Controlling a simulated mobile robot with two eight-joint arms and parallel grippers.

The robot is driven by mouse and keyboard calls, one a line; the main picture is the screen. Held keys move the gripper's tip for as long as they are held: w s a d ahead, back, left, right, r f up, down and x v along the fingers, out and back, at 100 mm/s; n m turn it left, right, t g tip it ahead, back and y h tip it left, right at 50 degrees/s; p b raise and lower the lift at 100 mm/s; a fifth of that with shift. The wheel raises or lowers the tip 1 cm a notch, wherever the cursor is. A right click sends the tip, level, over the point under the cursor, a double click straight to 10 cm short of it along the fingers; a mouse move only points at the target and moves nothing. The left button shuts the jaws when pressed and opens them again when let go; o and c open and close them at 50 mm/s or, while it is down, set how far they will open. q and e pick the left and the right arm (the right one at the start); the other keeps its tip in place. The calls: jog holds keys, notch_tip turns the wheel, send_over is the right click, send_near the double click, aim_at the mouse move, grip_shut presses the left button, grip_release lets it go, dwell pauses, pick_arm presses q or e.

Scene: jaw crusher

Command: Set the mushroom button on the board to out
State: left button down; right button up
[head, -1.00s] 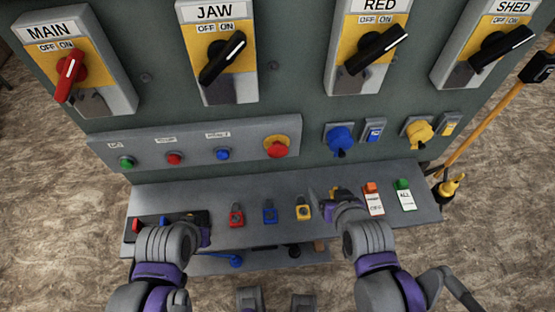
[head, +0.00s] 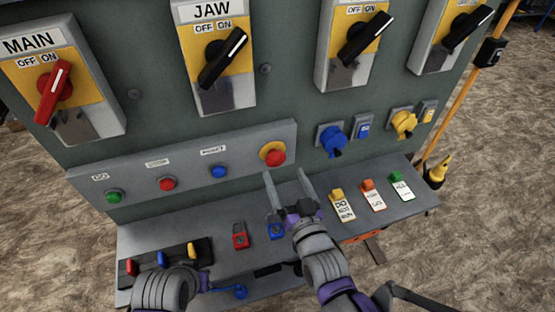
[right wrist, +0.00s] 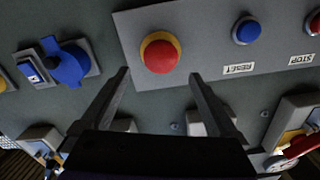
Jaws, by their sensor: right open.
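The red mushroom button (head: 275,154) sits on a yellow ring at the right end of the grey button panel in the head view. In the right wrist view the mushroom button (right wrist: 160,54) shows large, ahead of the fingertips. I cannot tell from its depth whether it is in or out. My right gripper (head: 287,176) is open and empty just below the button, its fingers pointing up at the panel, apart from the button. It also shows in the right wrist view (right wrist: 158,76). My left arm is at the lower left; its gripper's fingers are hidden.
The panel (head: 140,172) also has a green button (head: 114,196), a red one (head: 167,184) and a blue one (head: 218,171). A shelf (head: 210,252) below bears padlocks and several tags. A blue plug (head: 332,140) is right of the panel. Switch boxes hang above.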

aim_at(277, 160)
jog(key=x, duration=0.7)
grip_shut()
dwell(0.4)
